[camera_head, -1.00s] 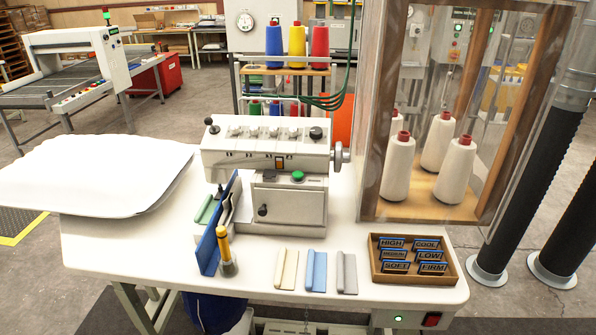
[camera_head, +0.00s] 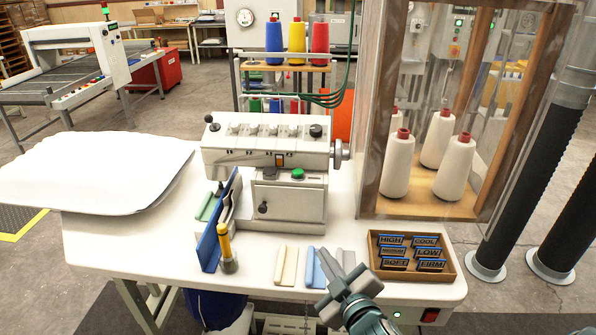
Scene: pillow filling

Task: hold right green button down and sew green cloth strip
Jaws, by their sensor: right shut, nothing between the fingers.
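The sewing machine (camera_head: 265,155) stands in the middle of the white table. A round green button (camera_head: 298,174) sits on its front, right of a dark button (camera_head: 270,172). The green cloth strip (camera_head: 207,205) lies at the machine's left, partly hidden behind the blue upright plate (camera_head: 217,235). My right gripper (camera_head: 328,262) reaches in from the bottom right. It is shut and empty, over the front of the table by the blue and grey strips, below and apart from the green button. My left gripper is not in view.
Cream (camera_head: 287,266), blue (camera_head: 314,268) and grey (camera_head: 345,262) strips lie at the front. A wooden tray of labels (camera_head: 456,270) is at the right. A clear cabinet with white thread cones (camera_head: 398,168) stands behind it. A white pillow (camera_head: 95,172) lies left.

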